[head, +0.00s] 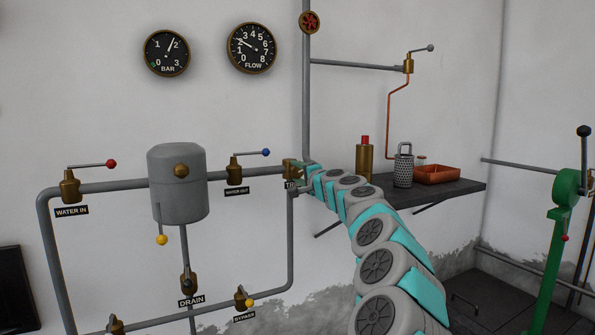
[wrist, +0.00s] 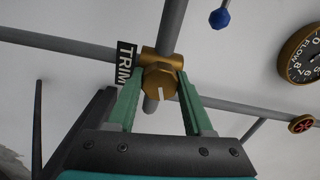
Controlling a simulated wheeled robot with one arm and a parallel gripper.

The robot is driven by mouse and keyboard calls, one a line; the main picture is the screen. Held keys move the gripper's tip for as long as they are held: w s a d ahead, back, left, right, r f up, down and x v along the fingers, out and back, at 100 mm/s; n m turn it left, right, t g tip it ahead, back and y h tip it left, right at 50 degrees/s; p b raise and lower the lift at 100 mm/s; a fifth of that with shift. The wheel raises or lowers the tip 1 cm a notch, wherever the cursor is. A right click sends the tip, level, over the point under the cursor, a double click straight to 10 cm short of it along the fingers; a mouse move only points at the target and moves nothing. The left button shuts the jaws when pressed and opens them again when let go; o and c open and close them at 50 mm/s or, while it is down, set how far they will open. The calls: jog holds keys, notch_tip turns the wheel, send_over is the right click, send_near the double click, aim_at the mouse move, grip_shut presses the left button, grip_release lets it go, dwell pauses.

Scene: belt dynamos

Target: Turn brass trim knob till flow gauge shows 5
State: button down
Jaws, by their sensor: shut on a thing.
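My gripper (wrist: 160,90) is shut on the knob, one green finger on each side. The black TRIM label (wrist: 125,66) is beside it. In the head view my gripper (head: 298,172) is at the brass trim valve (head: 288,169), covering part of it and of its label. The flow gauge (head: 252,48) is on the wall above; its needle points at about 2. It also shows, cut off, in the wrist view (wrist: 302,55).
A bar gauge (head: 167,53) reads between 1 and 2. A blue-handled water out valve (head: 235,172) and a grey tank (head: 178,185) stand left of my gripper.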

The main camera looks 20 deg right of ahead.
dwell(0.4)
jog(key=shift+c, duration=1.5)
grip_release()
jog(key=s+b, duration=0.1)
jog(key=s, duration=0.6)
jog(key=shift+s+d, duration=0.2)
jog(key=shift+s, duration=0.2)
